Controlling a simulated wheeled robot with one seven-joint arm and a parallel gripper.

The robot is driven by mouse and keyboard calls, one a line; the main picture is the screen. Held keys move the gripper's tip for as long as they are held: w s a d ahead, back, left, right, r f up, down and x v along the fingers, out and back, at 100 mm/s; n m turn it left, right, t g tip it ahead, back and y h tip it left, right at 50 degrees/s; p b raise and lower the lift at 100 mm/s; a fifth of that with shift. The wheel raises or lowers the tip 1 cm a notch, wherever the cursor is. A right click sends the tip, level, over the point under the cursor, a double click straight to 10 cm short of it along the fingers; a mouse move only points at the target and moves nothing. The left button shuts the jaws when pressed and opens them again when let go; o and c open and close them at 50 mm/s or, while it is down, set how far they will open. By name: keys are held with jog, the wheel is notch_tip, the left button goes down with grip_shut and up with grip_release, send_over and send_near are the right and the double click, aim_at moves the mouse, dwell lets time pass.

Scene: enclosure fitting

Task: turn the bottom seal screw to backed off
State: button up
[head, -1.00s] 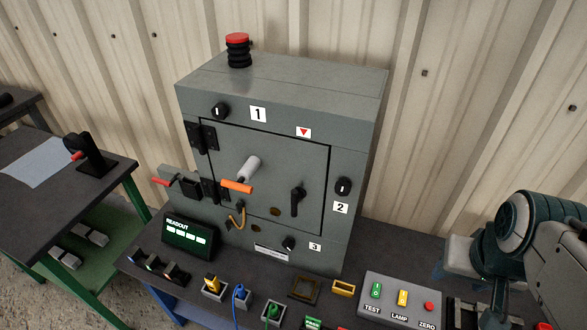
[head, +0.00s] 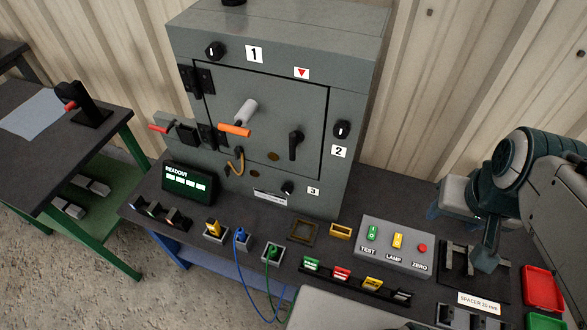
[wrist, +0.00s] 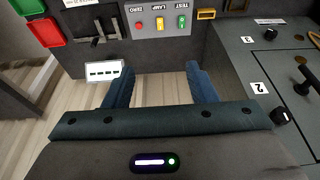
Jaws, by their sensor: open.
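The bottom seal screw (head: 287,188) is a small black knob low on the front of the grey enclosure (head: 280,75), left of the label 3 (head: 313,191). Its pale mark is too small to read its angle surely. The screw also shows in the wrist view (wrist: 271,34), at the upper right. My gripper (wrist: 160,86) is open and empty in the wrist view, its two blue fingers wide apart. The screw lies well to the right of the fingers there, apart from them. In the head view my arm is at the right, away from the enclosure.
Black knobs sit by label 1 (head: 254,54) and label 2 (head: 338,151). A black door handle (head: 296,143) and an orange-grip lever (head: 235,130) stick out from the front. The button box (head: 395,245), sockets with cables and a rack (head: 358,283) crowd the bench before the enclosure.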

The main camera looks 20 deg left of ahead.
aim_at(286, 189)
jog(key=w+a+f+b, duration=0.3)
jog(key=a+f+b, duration=0.4)
jog(key=b, duration=0.1)
jog(key=w+a+f+b, duration=0.3)
jog(key=a+f+b, duration=0.5)
jog(key=s+a+f+t+y+b, duration=0.1)
jog(key=s+a+f+b, duration=0.1)
jog(key=a+f+b, duration=0.55)
jog(key=s+a+f+b, duration=0.2)
jog(key=a+f+b, duration=0.25)
jog(key=a, duration=0.65)
jog(key=w, duration=0.3)
jog(key=w+a, duration=0.1)
jog(key=w, duration=0.3)
jog(key=w+a, duration=0.1)
jog(key=w, duration=0.3)
jog(key=shift+w+b, duration=0.1)
jog(key=shift+b, duration=0.3)
jog(key=shift+b+x, duration=0.3)
jog(key=shift+x, duration=0.7)
jog(key=shift+w+f, duration=0.2)
jog(key=shift+f, duration=0.1)
jog(key=c, duration=1)
